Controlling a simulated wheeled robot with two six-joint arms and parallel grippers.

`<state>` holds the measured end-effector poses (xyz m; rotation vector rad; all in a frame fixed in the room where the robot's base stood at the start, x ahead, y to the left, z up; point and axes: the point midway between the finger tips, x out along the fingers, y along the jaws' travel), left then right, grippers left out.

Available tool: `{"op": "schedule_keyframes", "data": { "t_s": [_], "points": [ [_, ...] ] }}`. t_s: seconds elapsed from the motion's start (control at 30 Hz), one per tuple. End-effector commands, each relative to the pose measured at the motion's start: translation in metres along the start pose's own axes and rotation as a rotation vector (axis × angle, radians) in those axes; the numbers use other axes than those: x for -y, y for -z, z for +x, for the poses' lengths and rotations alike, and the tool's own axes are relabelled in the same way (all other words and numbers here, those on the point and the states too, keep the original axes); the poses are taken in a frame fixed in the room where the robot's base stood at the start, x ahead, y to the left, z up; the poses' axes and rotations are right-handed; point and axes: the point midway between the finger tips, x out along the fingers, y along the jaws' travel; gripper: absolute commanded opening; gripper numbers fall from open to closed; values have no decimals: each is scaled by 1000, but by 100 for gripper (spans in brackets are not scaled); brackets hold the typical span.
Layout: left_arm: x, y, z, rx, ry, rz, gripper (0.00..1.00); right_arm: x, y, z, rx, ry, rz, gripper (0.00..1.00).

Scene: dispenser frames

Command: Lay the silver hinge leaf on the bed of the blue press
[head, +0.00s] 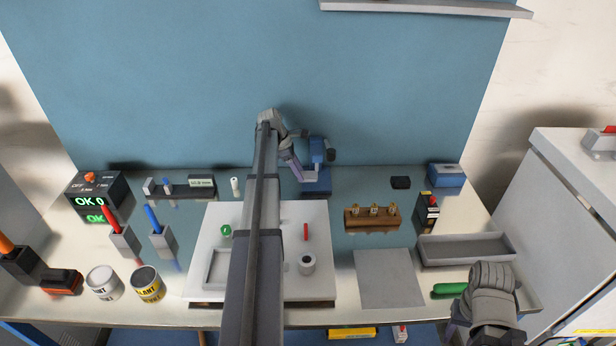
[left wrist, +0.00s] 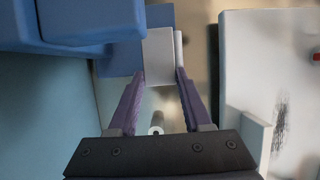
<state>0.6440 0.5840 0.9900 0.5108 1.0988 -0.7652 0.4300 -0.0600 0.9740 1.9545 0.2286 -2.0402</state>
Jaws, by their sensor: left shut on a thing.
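The blue press (head: 317,152) stands at the back of the bench, below the blue wall panel. In the left wrist view its blue body (left wrist: 90,18) fills the upper left. My left gripper (head: 297,176) reaches to the left side of the press. In the left wrist view its purple fingers (left wrist: 160,76) are shut on the silver hinge leaf (left wrist: 159,52), a pale flat plate. The leaf's far end overlaps the blue of the press in the picture; I cannot tell whether they touch.
A white board (head: 318,230) lies in front of the press. A wooden block with brass pieces (head: 372,218) and a grey mat (head: 388,278) are to the right. A grey tray (head: 466,262) and a green-handled tool (head: 449,288) are near my right arm. Cans (head: 148,284) stand at left.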

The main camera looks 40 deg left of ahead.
Motion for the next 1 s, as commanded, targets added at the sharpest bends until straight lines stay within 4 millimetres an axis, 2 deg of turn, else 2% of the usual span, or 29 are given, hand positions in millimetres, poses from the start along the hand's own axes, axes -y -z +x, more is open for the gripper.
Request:
{"op": "schedule_keyframes", "data": {
  "t_s": [0.1,0.4,0.53,0.7,0.8,1.0],
  "points": [
    [-6,-14,6,0,1,2,0,0,0,0,0,0,0,50],
    [-8,-20,8,0,0,0,0,0,0,0,0,0,0,50],
    [-13,-31,13,0,1,2,0,0,0,0,0,0,0,50],
    [-12,-20,38,0,0,0,0,3,2,28,0,0,0,50],
    [-12,-16,47,0,0,0,0,4,2,37,0,0,0,50],
    [-12,-16,45,0,0,0,0,3,2,35,0,0,0,50]
  ]
}}
